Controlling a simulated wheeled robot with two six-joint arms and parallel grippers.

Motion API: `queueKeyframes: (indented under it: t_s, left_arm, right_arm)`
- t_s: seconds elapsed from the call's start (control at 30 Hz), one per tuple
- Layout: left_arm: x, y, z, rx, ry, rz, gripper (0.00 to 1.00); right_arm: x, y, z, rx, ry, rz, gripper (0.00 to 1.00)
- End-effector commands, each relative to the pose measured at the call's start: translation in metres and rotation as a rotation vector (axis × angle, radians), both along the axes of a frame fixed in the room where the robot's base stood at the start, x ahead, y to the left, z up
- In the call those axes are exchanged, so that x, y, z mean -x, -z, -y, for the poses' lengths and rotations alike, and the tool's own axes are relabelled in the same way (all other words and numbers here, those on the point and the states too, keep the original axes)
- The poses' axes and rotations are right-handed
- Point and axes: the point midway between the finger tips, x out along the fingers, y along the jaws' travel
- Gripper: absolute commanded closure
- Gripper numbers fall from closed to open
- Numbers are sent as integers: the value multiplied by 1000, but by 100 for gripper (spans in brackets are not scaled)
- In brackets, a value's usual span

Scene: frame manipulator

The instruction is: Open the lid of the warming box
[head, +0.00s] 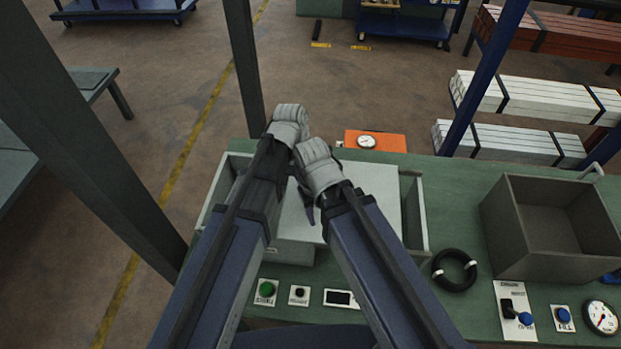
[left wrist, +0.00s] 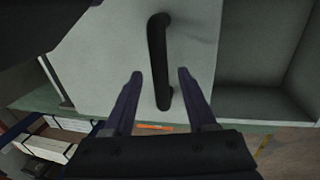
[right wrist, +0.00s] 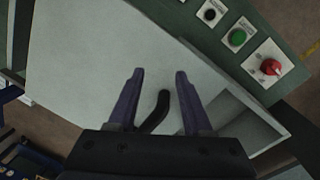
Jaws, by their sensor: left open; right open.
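The warming box (head: 421,215) sits on the green bench under both my arms. Its pale grey lid (head: 375,188) lies flat; my arms cover much of it in the head view. In the left wrist view a black bar handle (left wrist: 159,45) stands on the lid (left wrist: 105,50), and my left gripper (left wrist: 160,73) is open with a finger on each side of it, apart from it. My right gripper (right wrist: 160,72) is open over the lid (right wrist: 95,65); part of the handle (right wrist: 154,113) shows between its fingers. Contact there cannot be told.
An open grey bin (head: 545,215) stands right of the box, with a black cable ring (head: 454,270) between. An orange block with a gauge (head: 375,141) is behind. Buttons, including a green one (head: 267,289), line the front. A dark post (head: 243,70) rises at the back left.

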Motion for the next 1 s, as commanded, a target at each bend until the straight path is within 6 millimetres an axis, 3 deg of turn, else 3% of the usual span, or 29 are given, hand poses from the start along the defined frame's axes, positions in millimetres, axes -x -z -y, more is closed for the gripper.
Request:
queueKeyframes:
  t_s: [0.5, 1.0]
  left_arm:
    - [-2, -65, -12, 0, -1, 0, 43]
    - [-2, -68, -13, 0, 0, 0, 43]
  right_arm:
    - [1, -65, 0, 1, -4, -3, 50]
    - [1, -68, 0, 1, -5, -3, 50]
